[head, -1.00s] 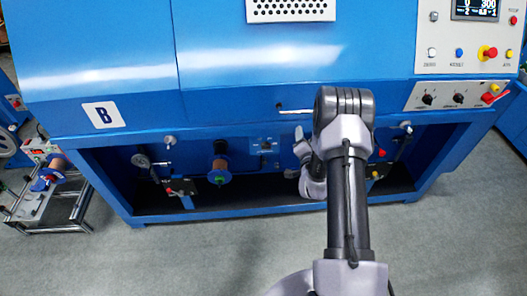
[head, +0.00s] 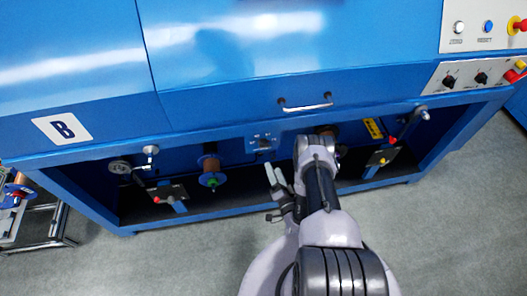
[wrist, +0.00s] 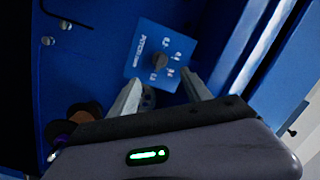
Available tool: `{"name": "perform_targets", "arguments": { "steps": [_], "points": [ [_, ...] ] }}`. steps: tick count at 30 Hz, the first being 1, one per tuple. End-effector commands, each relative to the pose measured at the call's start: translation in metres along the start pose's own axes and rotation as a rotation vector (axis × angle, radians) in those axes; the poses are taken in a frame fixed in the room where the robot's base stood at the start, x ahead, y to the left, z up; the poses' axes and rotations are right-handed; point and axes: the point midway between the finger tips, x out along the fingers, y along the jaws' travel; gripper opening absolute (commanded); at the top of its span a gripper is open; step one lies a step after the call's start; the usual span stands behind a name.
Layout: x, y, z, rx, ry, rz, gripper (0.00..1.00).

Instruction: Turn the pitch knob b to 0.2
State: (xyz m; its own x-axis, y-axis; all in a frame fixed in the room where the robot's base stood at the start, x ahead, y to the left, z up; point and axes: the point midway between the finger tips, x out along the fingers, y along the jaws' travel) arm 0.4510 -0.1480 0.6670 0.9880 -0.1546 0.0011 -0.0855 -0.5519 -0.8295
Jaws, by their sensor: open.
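The pitch knob b is a small dark knob (wrist: 159,63) on a light blue square plate (wrist: 142,50) with white markings around it, in the wrist view. In the head view the knob (head: 264,143) is a tiny dark spot under the blue machine's front edge. Its pointer and the numbers are too small to read. My gripper (wrist: 162,80) is open, with its two pale fingers pointing at the plate. The fingertips appear just short of the knob, one to each side, with nothing between them. In the head view my gripper (head: 273,166) is below the knob.
A copper spool (head: 211,165) hangs left of the knob, and another spool is partly hidden behind my arm. A gauge (head: 119,167) and a lever bracket (head: 168,192) are farther left. A machine edge (wrist: 255,60) runs close on the right in the wrist view.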

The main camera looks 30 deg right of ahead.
Motion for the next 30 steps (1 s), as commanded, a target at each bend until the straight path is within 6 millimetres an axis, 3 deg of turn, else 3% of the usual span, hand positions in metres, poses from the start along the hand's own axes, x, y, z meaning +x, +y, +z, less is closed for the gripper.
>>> {"name": "perform_targets", "arguments": {
  "steps": [1, 6, 12, 18, 26, 30],
  "points": [
    [0.014, 0.011, 0.008, -0.001, 0.0, -0.006, 0.57],
    [0.063, 0.009, 0.007, -0.001, 0.001, -0.006, 0.57],
    [0.102, 0.003, 0.002, 0.0, 0.0, -0.002, 0.57],
    [0.116, 0.001, 0.001, -0.001, -0.001, -0.001, 0.57],
    [0.117, 0.0, 0.0, -0.001, -0.001, 0.0, 0.57],
    [0.117, 0.0, 0.0, -0.001, -0.001, 0.0, 0.29]
  ]
}}
